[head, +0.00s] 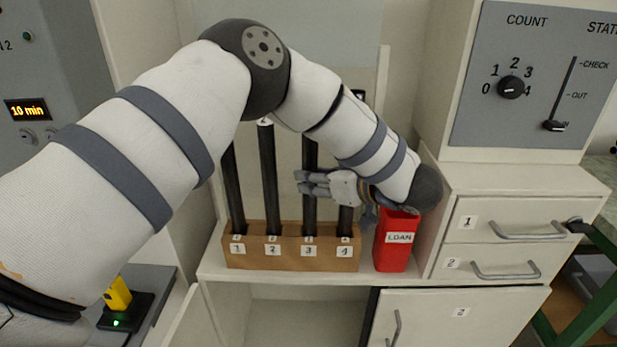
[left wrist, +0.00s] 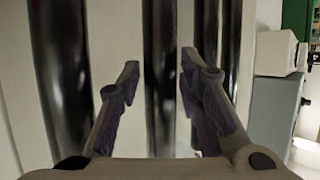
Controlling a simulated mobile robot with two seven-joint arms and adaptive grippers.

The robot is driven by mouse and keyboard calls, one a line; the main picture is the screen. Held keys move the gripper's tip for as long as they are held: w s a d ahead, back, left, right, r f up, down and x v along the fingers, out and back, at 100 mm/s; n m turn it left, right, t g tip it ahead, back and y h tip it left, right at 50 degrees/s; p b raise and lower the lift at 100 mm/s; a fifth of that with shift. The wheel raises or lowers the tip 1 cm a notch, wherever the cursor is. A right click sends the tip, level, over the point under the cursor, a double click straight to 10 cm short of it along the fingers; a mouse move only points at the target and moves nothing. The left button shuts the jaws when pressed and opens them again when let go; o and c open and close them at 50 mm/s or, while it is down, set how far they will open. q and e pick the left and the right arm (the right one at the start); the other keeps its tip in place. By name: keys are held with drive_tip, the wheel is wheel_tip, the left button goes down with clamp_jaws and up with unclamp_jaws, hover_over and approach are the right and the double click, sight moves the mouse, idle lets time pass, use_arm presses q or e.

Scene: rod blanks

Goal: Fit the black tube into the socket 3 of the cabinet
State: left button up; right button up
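Several long black tubes stand upright in a brown rack (head: 255,258) with slots labelled 1 to 4. The tube at label 3 (head: 309,212) and the tube at label 2 (head: 268,180) both show in the head view. My left gripper (head: 301,182) reaches in from the right at mid height, its fingers crossing the tube at label 3. In the left wrist view its fingers (left wrist: 158,70) are apart, with one dark tube (left wrist: 160,110) seen between them. I cannot tell whether they touch it. My right gripper is not in view.
Drawers labelled 1 (head: 480,222) and 2 (head: 465,265) are at the right. A grey COUNT panel (head: 480,100) is above. A yellow object (head: 118,294) is at lower left.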

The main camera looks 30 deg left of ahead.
use_arm(q)
drive_tip(key=v, duration=1)
wheel_tip(320, 180, down, 12)
drive_tip(key=a+m+t+h, duration=0.1)
drive_tip(key=m+t+h, duration=0.1)
drive_tip(key=m+t, duration=0.3)
drive_tip(key=s+f+m+g+h, duration=0.1)
drive_tip(key=s+f+m+h, duration=0.3)
drive_tip(key=f, duration=0.4)
drive_tip(key=s+f+m+g+h, duration=0.1)
drive_tip(key=s+f+m+h, duration=0.15)
drive_tip(key=s+f, duration=0.5)
drive_tip(key=s+f+m+g+h, duration=0.1)
drive_tip(key=s+g, duration=0.4)
drive_tip(key=s, duration=1.1)
drive_tip(key=s+f+m+g+h, duration=0.1)
drive_tip(key=s+f+g+h, duration=0.2)
drive_tip(key=s, duration=1.3)
drive_tip(key=shift+a+f+m+g+h, duration=0.2)
drive_tip(key=shift+f+m+g+h, duration=0.15)
drive_tip(key=shift+g, duration=0.65)
